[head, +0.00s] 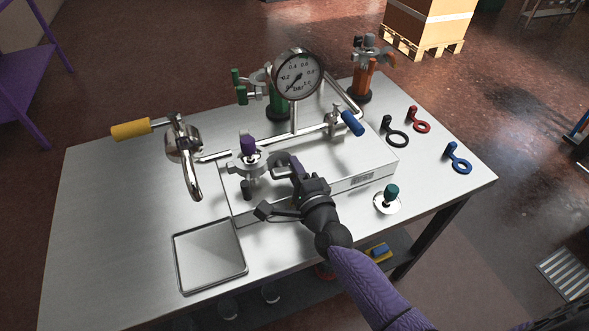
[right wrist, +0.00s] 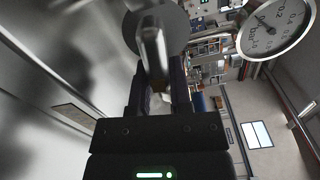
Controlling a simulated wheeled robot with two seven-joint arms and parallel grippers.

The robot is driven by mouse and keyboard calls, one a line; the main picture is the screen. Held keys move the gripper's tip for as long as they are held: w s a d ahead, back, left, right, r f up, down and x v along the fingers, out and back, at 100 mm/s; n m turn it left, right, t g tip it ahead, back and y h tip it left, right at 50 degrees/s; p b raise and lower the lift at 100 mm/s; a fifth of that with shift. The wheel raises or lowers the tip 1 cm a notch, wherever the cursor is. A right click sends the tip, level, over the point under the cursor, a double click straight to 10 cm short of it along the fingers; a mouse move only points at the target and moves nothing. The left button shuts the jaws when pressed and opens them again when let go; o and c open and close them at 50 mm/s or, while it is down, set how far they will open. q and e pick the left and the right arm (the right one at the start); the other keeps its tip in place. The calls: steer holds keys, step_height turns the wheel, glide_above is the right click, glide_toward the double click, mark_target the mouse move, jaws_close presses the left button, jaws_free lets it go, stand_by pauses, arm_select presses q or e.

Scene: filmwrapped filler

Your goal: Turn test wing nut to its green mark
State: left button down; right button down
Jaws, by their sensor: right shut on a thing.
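My right gripper (head: 287,168) reaches in at the middle of the bench, just right of the purple-topped clamp fitting (head: 250,165) on the steel box. In the right wrist view, its fingers (right wrist: 158,88) are shut on a shiny metal piece, which I take for the test wing nut (right wrist: 152,45). A grey round disc (right wrist: 172,22) lies behind that piece. In the head view the gripper hides most of the held piece. I cannot make out a green mark beside it. My left gripper is not in view.
A pressure gauge (head: 298,75) stands on the pipe behind. A yellow-handled valve (head: 131,129) is at left, a blue-handled one (head: 352,123) at right. A shallow tray (head: 209,256) lies at the front. A green-knobbed disc (head: 388,200) and coloured ring tags (head: 458,160) lie at right.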

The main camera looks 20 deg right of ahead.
steer(key=m, duration=0.1)
steer(key=f+m+b, duration=0.1)
steer(key=shift+a+m, duration=0.1)
steer(key=shift+m, duration=0.3)
steer(key=m, duration=0.1)
steer(key=m+b, duration=0.1)
steer(key=shift+a+f+m, duration=0.15)
steer(key=shift+f+m, duration=0.05)
steer(key=shift+m, duration=0.1)
steer(key=m, duration=0.2)
steer(key=shift+a+f+m+b, duration=0.2)
steer(key=shift+m+b, duration=0.2)
steer(key=shift+a+m, duration=0.1)
steer(key=shift+m, duration=0.8)
steer(key=c, duration=0.5)
jaws_free()
steer(key=shift+c, duration=0.2)
